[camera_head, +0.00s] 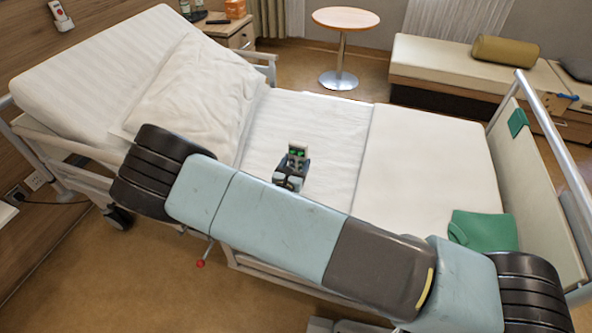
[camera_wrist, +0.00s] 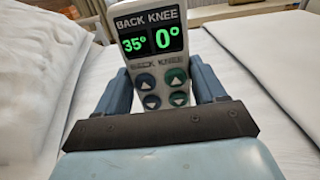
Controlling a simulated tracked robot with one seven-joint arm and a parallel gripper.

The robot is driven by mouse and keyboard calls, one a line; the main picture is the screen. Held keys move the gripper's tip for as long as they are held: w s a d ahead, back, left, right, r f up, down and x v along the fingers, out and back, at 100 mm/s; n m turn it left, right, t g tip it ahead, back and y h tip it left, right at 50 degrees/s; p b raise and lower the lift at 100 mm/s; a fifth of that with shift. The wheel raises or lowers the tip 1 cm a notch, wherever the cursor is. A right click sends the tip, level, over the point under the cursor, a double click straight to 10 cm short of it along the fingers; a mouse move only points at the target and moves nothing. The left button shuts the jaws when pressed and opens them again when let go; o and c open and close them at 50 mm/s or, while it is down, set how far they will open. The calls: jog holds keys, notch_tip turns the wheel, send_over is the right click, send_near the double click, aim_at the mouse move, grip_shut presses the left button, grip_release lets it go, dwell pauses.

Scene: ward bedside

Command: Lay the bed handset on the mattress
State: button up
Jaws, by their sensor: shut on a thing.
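The bed handset (camera_wrist: 152,50) is a pale control with a black panel, green readouts "35°" and "0°" under BACK and KNEE, and dark arrow buttons. It also shows small in the head view (camera_head: 296,156). My gripper (camera_wrist: 158,85) is shut on it, with a blue finger on each side. In the head view, my gripper (camera_head: 291,178) is over the middle of the bed. The mattress (camera_head: 325,135) is covered in white sheet under and around the handset. I cannot tell whether the handset touches it. My arm hides the mattress's near edge.
A white pillow (camera_head: 195,100) lies on the raised back section at left. A folded cream blanket (camera_head: 425,165) covers the right part, with a green cloth (camera_head: 484,230) near the footboard (camera_head: 535,190). The sheet between pillow and blanket is otherwise clear.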

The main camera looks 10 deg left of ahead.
jog(key=shift+w+a+f, duration=0.1)
jog(key=shift+w+f, duration=0.1)
jog(key=shift+f, duration=0.1)
jog(key=shift+w+f, duration=0.1)
jog(key=shift+f, duration=1.5)
jog(key=shift+f, duration=0.15)
jog(key=o, duration=1.1)
jog(key=shift+a, duration=0.1)
jog(key=shift+o, duration=0.2)
send_near(296, 169)
jog(key=shift+s+a, duration=0.1)
jog(key=shift+s, duration=1.1)
